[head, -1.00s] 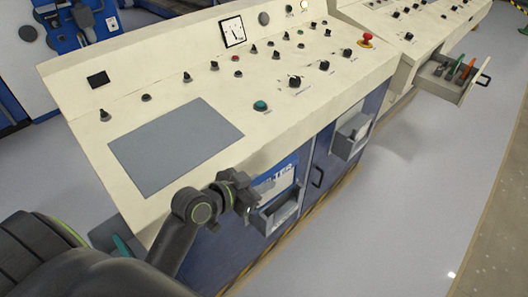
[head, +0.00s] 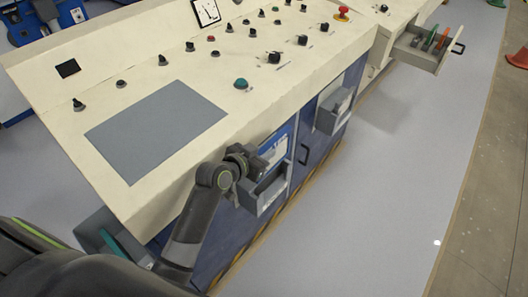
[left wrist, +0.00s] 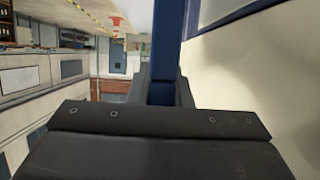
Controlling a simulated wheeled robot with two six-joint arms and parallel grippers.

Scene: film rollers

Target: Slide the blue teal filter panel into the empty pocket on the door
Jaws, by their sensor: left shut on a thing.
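My left gripper (head: 246,164) is at the door of the cream console, close above the left end of a grey pocket (head: 263,200). It is shut on a dark blue panel, seen edge-on between the fingers in the left wrist view (left wrist: 165,45). In the head view the gripper hides most of the panel, and I cannot tell whether it touches the pocket. A second grey pocket (head: 332,112) is on the door farther right; its inside is hard to see. A teal panel (head: 122,248) stands in a grey holder at lower left. My right gripper is not in view.
The console top (head: 235,70) with knobs and a grey screen overhangs the door. A door handle (head: 304,154) sits between the pockets. An open drawer (head: 421,50) with coloured pieces juts out at upper right.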

